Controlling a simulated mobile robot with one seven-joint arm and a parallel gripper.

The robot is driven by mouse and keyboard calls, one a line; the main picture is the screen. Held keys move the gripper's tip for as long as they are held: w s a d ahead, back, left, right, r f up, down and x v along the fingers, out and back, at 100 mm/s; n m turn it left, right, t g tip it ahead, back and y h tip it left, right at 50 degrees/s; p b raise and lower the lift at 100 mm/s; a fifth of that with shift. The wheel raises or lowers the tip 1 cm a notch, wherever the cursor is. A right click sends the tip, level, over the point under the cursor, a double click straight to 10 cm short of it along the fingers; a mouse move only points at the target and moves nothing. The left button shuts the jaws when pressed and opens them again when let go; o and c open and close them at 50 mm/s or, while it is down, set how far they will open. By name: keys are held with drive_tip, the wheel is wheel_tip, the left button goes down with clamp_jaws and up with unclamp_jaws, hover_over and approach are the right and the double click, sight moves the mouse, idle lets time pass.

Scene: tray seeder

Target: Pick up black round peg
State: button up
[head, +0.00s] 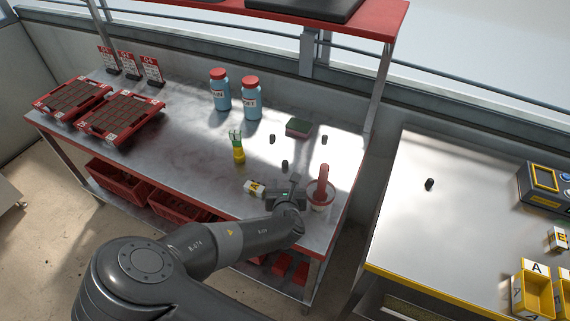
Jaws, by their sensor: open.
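Three small black pegs stand on the steel bench: one at the left (272,138), one at the right (324,140) and one in front (284,164). Another black peg (430,183) stands alone on the right-hand table. They are too small for me to tell which are round. My gripper (294,180) is over the front part of the bench, just in front of the nearest peg and apart from it. It is open and I see nothing held in it. My own wrist partly hides the fingers.
A green-and-yellow item (237,146), a sponge (299,127) and blue bottles (220,92) stand farther back. An overhead shelf (377,17) spans the back.

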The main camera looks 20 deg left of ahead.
sight(285, 165)
drive_tip(key=x, duration=1.2)
drive_tip(key=shift+r, duration=0.1)
clamp_jaws()
